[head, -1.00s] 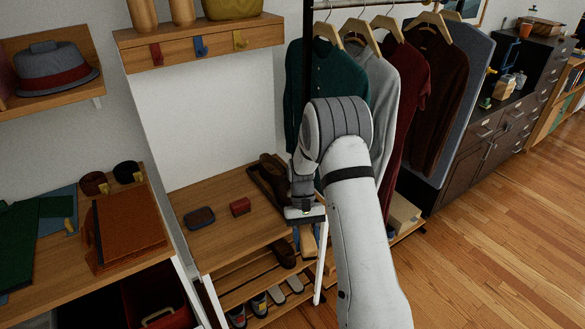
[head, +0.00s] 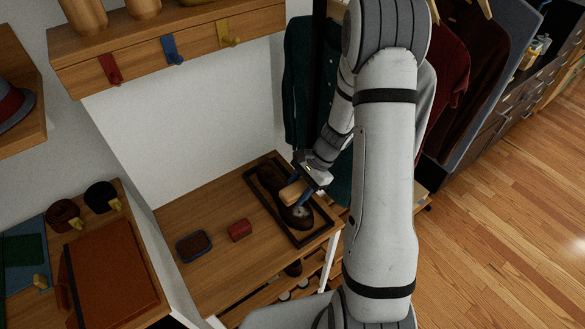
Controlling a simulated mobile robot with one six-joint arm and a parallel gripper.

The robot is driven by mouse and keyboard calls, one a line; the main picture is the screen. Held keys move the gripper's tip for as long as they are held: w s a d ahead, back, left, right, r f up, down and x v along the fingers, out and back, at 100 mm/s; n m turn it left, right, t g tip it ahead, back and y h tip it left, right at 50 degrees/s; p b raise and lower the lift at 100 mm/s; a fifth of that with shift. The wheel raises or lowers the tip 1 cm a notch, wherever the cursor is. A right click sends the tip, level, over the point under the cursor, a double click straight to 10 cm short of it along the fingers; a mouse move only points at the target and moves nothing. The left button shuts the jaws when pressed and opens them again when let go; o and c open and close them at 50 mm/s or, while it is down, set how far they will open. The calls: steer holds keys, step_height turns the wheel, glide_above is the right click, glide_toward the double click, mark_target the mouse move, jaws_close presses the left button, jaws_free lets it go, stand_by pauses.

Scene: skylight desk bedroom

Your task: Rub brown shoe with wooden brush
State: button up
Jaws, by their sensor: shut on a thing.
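The brown shoe (head: 298,216) lies in a dark-rimmed tray (head: 262,208) on the wooden bench top, towards its right end. A second dark brown shape (head: 268,178) shows behind it in the same tray. My gripper (head: 300,190) is above the tray and shut on the wooden brush (head: 291,193), a light wooden block. The brush is over or against the shoe's upper; I cannot tell whether it touches. The brush's underside and part of the shoe are hidden.
On the bench (head: 180,223) left of the tray are a small red block (head: 239,230) and a dark blue-rimmed tin (head: 194,246). Hanging clothes (head: 298,80) are close behind my arm. A hook rail (head: 175,50) is above.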

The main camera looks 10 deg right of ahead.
steer(key=shift+w+d+f, duration=0.15)
steer(key=b, duration=0.4)
glide_above(296, 209)
steer(key=shift+f, duration=2.75)
steer(key=shift+f+b, duration=0.7)
steer(key=shift+f, duration=0.2)
steer(key=shift+r, duration=0.1)
steer(key=shift+s+d+b, duration=0.3)
steer(key=shift+s+d, duration=0.05)
steer(key=shift+s, duration=0.6)
steer(key=shift+s+d+b, duration=0.3)
steer(key=shift+s, duration=0.6)
steer(key=shift+f, duration=0.3)
steer(key=shift+w+a+r, duration=0.1)
steer(key=shift+w+a, duration=0.15)
steer(key=shift+w, duration=0.35)
steer(key=shift+w+a, duration=0.2)
steer(key=shift+w, duration=0.45)
steer(key=shift+w+a+r, duration=0.1)
steer(key=shift+w+a, duration=0.15)
steer(key=shift+w, duration=0.35)
